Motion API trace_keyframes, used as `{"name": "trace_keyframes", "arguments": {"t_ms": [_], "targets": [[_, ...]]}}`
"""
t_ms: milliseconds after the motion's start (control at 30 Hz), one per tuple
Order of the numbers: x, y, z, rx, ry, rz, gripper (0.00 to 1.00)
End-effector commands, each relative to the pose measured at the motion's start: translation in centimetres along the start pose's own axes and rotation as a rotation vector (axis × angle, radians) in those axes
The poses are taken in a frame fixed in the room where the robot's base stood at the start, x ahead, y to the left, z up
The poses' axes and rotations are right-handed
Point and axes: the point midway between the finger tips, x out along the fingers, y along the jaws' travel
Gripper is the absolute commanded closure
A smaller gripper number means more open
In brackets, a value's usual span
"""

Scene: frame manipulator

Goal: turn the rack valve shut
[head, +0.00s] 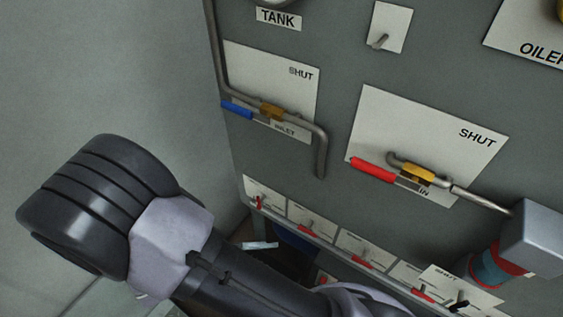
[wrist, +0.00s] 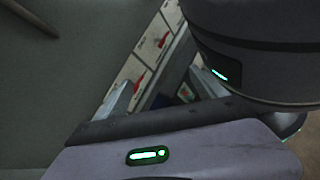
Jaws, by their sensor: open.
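No label that I can read says rack, so I cannot tell for certain which valve is meant. A row of small pale plates with red levers (head: 361,260) runs along the bottom of the grey panel in the head view. Red levers on pale plates also show in the wrist view (wrist: 138,80). Higher up are a blue-handled valve (head: 237,109) and a red-handled valve (head: 373,169), each on a plate marked SHUT. My gripper (wrist: 160,93) is open in the wrist view, its pale fingers partly hidden by my own arm. It appears empty, apart from the levers.
A bent grey pipe (head: 319,150) stands out from the panel at the blue-handled valve. A grey box (head: 535,238) juts out at the right. A small toggle (head: 379,41) sits on a plate at the top. The wall at the left is bare.

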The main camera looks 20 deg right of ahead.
Motion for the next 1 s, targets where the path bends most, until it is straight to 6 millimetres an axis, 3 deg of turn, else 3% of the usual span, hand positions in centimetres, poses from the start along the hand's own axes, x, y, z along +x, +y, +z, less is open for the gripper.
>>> {"name": "trace_keyframes", "arguments": {"t_ms": [100, 200, 333, 567, 1000], "targets": [[2.7, -1.8, -4.2, -0.256, -0.167, 0.324, 0.20], [4.5, -2.7, -6.8, -0.409, -0.265, 0.546, 0.20], [6.0, -3.4, -8.7, -0.514, -0.332, 0.709, 0.20], [8.4, -1.6, -8.8, -0.538, -0.349, 0.739, 0.20], [16.7, 6.7, -7.5, -0.534, -0.346, 0.732, 0.20]]}}
